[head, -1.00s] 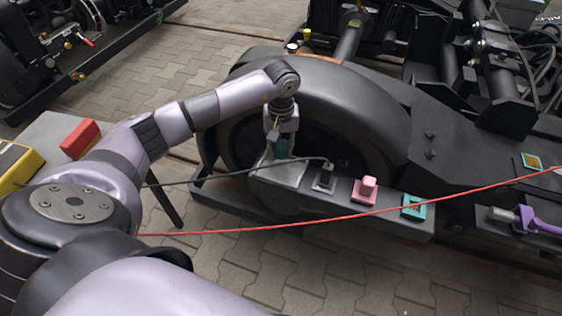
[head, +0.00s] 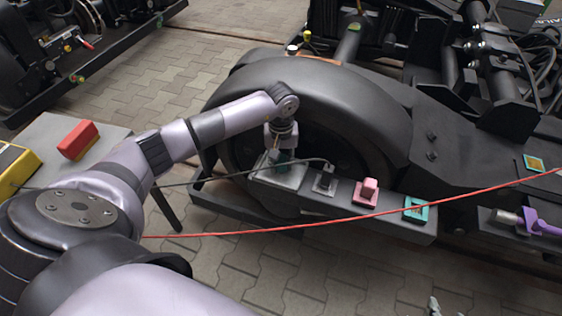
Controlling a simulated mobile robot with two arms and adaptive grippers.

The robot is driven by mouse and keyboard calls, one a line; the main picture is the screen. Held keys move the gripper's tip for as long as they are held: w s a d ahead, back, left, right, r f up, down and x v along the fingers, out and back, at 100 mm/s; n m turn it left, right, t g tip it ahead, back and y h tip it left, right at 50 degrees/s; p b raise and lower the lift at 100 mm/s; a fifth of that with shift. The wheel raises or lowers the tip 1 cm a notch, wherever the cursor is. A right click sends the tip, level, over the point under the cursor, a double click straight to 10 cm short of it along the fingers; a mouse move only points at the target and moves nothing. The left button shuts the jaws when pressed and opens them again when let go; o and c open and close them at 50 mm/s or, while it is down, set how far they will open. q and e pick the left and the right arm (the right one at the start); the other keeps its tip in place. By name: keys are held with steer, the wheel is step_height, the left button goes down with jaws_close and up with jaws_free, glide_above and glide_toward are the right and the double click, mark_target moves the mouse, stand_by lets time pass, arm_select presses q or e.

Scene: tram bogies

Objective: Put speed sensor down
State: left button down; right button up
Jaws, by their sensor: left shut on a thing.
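My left gripper (head: 281,150) points down in front of the large dark wheel and is shut on a small dark teal part, which looks like the speed sensor (head: 283,157). The sensor is mostly covered by the fingers. Its lower end is at the grey metal plate (head: 272,178) on the left end of the dark ledge (head: 340,206); I cannot tell whether it touches. A small grey piece at the bottom edge looks like the tip of my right gripper (head: 433,307); its jaws cannot be made out.
On the ledge, right of the plate, are a grey block (head: 324,182), a pink block (head: 367,191) and a teal frame (head: 416,209). A dark cable (head: 225,178) and a red cable (head: 300,227) cross the view. A purple tool (head: 535,222) lies at right.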

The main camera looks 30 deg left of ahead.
arm_select(q)
steer(key=c, duration=1.2)
jaws_free()
steer(key=shift+c, duration=0.2)
arm_select(e)
steer(key=shift+w+a+r, duration=0.15)
steer(key=shift+w+r, duration=0.05)
steer(key=shift+w, duration=0.1)
